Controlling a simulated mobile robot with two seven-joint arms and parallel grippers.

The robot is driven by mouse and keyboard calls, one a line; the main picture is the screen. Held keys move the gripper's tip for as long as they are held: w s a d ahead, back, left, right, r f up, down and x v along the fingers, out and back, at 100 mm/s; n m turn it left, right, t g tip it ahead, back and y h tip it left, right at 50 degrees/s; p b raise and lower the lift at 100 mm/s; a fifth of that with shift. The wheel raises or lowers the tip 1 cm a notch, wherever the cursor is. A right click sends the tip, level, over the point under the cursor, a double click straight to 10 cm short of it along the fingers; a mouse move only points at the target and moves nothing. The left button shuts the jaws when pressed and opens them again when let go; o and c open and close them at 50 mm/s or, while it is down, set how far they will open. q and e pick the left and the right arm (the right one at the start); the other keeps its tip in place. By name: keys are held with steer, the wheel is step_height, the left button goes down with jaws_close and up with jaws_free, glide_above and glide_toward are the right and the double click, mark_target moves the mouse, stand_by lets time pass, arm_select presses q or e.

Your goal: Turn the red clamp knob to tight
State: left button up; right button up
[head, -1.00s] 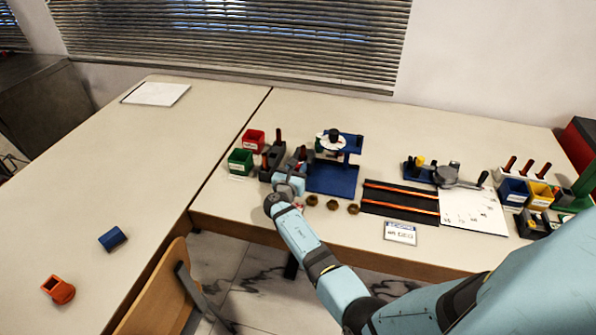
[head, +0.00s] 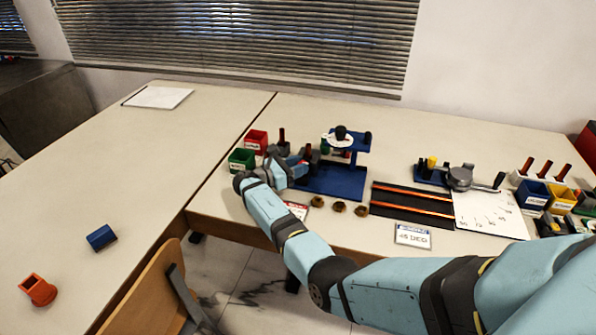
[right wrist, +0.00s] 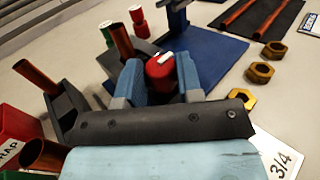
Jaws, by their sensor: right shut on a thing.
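The red clamp knob (right wrist: 160,71) shows in the right wrist view as a red cylinder with a white mark on its top. It sits between the two blue-grey fingers of my right gripper (right wrist: 160,80), which is shut on it. In the head view my right gripper (head: 298,166) reaches over the left side of the blue gauge stand's base (head: 335,184) and hides the knob there. Which way the white mark points relative to tight cannot be read. My left gripper is not in view.
Brown posts in dark holders (right wrist: 70,104) stand close left of the gripper in the wrist view. Red (head: 256,141) and green (head: 241,160) bins stand further left. Several brass nuts (head: 340,207) lie near the front edge. The left table is mostly clear.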

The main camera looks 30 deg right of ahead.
steer(key=shift+g, duration=0.3)
steer(key=o, duration=0.6)
steer(key=shift+o, duration=0.2)
steer(key=a, duration=0.4)
steer(key=w+a, duration=0.1)
steer(key=a, duration=0.4)
steer(key=a+b, duration=0.1)
steer(key=a, duration=0.3)
steer(key=shift+w+a, duration=0.15)
steer(key=shift+a, duration=0.2)
